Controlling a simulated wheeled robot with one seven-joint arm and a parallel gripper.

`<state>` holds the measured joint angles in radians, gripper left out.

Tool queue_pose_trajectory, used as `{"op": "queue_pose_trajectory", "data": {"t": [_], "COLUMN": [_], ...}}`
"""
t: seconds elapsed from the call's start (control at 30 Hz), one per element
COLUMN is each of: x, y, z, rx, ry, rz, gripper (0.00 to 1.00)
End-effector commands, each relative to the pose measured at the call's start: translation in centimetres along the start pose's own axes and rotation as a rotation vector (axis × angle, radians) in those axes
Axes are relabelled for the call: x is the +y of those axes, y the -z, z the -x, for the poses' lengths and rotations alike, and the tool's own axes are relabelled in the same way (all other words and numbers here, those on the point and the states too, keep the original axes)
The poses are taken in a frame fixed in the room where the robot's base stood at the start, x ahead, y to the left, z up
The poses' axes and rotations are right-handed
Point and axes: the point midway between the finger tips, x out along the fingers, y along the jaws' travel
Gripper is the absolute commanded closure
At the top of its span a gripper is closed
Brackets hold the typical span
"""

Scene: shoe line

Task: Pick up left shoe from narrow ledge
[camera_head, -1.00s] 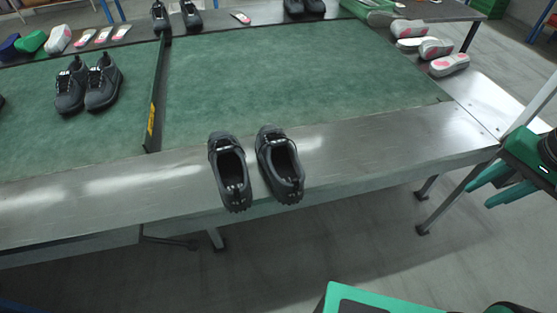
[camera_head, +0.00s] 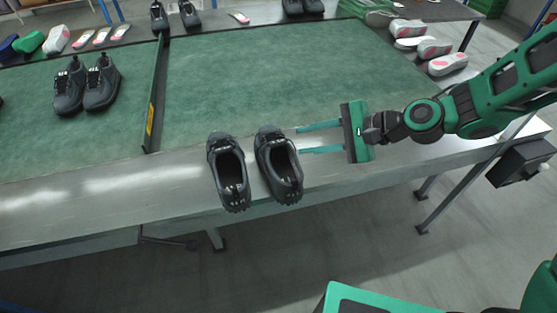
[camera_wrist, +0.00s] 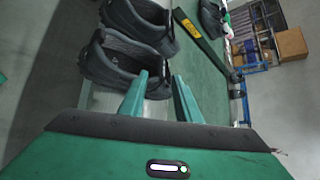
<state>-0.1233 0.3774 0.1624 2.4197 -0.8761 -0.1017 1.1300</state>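Two dark grey shoes stand side by side on the narrow metal ledge (camera_head: 110,187) at the front of the green belt. The left shoe in the head view (camera_head: 229,172) and the right one (camera_head: 279,165) both have their openings up and heels at the ledge's front edge. My gripper (camera_head: 298,138) is to the right of the right-hand shoe, with its two green fingers apart and pointing left at it. In the wrist view the nearer shoe (camera_wrist: 112,60) is just ahead of the fingertips (camera_wrist: 161,80), and the other shoe (camera_wrist: 140,22) is behind it. Nothing is between the fingers.
A divider with a yellow label (camera_head: 152,115) splits the green belt (camera_head: 280,75). Another pair of shoes (camera_head: 87,84) stands on the belt's left part. Pale soles (camera_head: 447,65) lie at the right side. The ledge right of the shoes is under my arm.

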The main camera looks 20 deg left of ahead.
Motion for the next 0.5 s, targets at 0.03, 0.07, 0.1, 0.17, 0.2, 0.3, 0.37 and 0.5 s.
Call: {"op": "queue_pose_trajectory", "data": {"t": [0.03,0.07,0.1,0.17,0.2,0.3,0.37,0.5], "x": [0.1,0.1,0.1,0.1,0.1,0.0,0.0,-0.2], "y": [0.0,0.0,0.0,0.0,0.0,0.1,0.1,0.3], "z": [-0.8,-1.2,-1.6,-2.1,-2.3,-2.8,-3.3,-5.3], "rx": [-0.002,-0.001,0.000,0.000,0.000,0.001,0.001,-0.001], "ry": [-0.004,-0.004,-0.003,-0.003,-0.003,-0.002,-0.002,-0.003], "rz": [0.000,0.001,0.000,0.001,0.002,0.003,0.003,0.002], "gripper": [0.70,0.70,0.70,0.70,0.70,0.70,0.70,0.70]}}
